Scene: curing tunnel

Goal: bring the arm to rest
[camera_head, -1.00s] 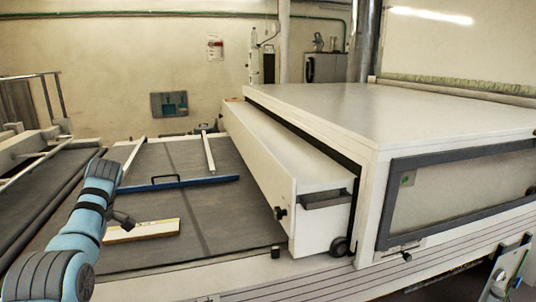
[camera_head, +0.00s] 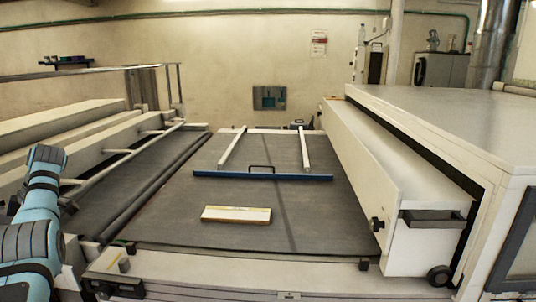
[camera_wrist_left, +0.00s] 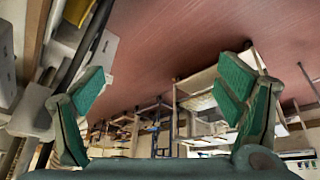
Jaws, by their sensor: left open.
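My left arm (camera_head: 40,205) comes in at the left edge of the head view, its blue and grey links folded beside the dark bed. Its gripper cannot be made out there. In the left wrist view my left gripper (camera_wrist_left: 162,85) is open, its two green-padded fingers wide apart with nothing between them. That view looks past the fingers to a reddish floor (camera_wrist_left: 190,40) and some distant racks. My right gripper is in neither view.
A pale board (camera_head: 236,214) lies flat on the dark bed (camera_head: 180,222), before a blue bar (camera_head: 225,175) with a handle. The white tunnel housing (camera_head: 440,115) stands right, with a drawer-like white box (camera_head: 360,150) along its left side. Rails (camera_head: 95,150) run at the left.

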